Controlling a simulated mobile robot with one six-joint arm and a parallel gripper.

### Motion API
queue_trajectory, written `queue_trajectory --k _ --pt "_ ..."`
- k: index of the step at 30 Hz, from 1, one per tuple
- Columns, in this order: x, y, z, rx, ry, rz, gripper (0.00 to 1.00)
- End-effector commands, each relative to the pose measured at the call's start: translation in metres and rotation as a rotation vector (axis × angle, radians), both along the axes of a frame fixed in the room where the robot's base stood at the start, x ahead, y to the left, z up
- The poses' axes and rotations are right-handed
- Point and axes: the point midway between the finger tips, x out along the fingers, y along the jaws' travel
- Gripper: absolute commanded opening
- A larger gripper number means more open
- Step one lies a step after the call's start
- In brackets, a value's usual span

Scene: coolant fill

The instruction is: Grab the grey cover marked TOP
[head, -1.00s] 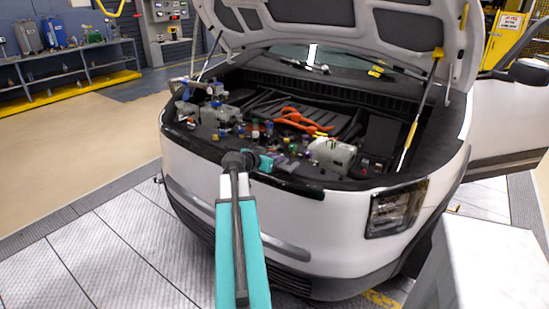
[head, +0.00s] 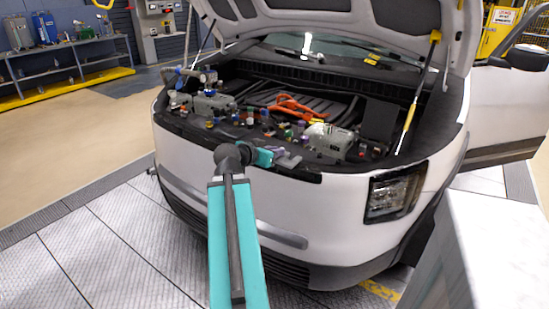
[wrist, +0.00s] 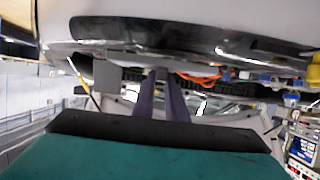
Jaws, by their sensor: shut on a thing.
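My gripper (head: 286,158) is at the front edge of the open engine bay, at the end of my teal arm. In the wrist view its two purple-grey fingers (wrist: 162,82) are close together. No TOP marking can be read, and the fingers hide part of the piece. In the head view the held piece is too small to tell from the fingers.
The car's engine bay holds a grey housing (head: 330,140) just right of my gripper, another grey unit (head: 207,106) at the left, orange cables (head: 290,105) and several coloured caps. The raised hood (head: 330,22) hangs above. A white block (head: 490,250) stands at the right front.

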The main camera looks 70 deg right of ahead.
Motion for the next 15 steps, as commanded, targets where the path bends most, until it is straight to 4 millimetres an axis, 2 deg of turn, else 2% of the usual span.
queue_trajectory --k 1,15 --pt "0.0 -0.0002 -0.0042 -0.002 0.0 0.0 0.0" --pt "-0.004 0.0054 -0.0025 -0.004 0.0 -0.005 0.0"
